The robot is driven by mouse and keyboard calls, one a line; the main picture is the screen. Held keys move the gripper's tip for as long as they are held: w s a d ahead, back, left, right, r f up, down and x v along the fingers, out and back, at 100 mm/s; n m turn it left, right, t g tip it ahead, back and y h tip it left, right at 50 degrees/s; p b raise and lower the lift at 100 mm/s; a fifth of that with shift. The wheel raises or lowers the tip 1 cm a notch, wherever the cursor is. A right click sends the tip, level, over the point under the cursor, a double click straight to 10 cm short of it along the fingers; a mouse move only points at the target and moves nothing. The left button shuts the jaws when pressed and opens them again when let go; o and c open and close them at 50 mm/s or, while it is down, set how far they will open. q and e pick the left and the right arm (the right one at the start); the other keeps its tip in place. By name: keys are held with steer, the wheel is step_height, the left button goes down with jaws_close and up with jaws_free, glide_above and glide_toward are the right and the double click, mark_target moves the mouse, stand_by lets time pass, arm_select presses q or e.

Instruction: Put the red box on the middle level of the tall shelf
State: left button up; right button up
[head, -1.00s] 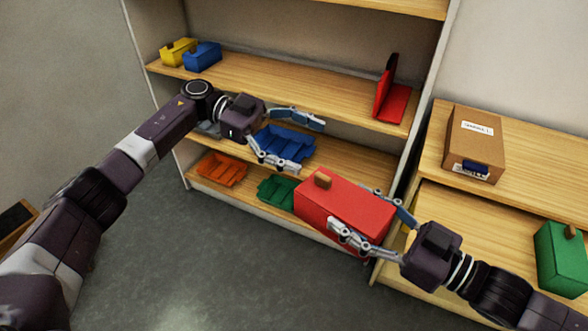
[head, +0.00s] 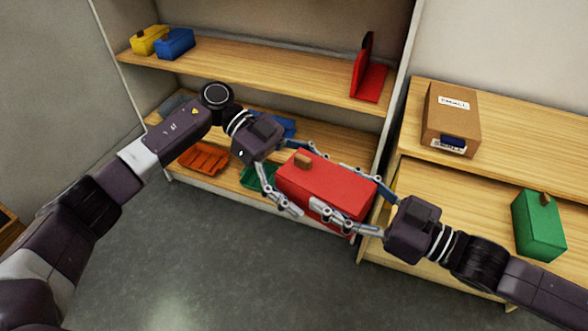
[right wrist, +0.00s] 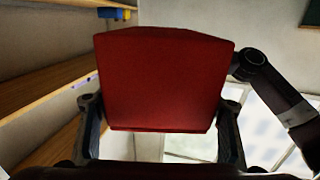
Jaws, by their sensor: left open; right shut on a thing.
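The red box (head: 325,188) with a small brown tab on top is held up in front of the tall shelf (head: 240,70). My right gripper (head: 340,190) is shut on its right end; the right wrist view shows the red box (right wrist: 165,80) between the fingers. My left gripper (head: 292,180) is open, its fingers on either side of the box's left end; I cannot tell whether they touch it. The shelf board above the bins bears a yellow box (head: 150,40) and a blue box (head: 175,43) at left and a red bookend (head: 368,75) at right.
The board's middle is clear. At right, a lower wooden unit (head: 510,130) bears a cardboard box (head: 450,120) and a green box (head: 538,225).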

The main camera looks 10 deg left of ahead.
arm_select(q)
steer(key=shift+x, duration=1)
steer(key=c, duration=1)
arm_select(e)
steer(key=o, duration=1.3)
steer(key=shift+c, duration=0.2)
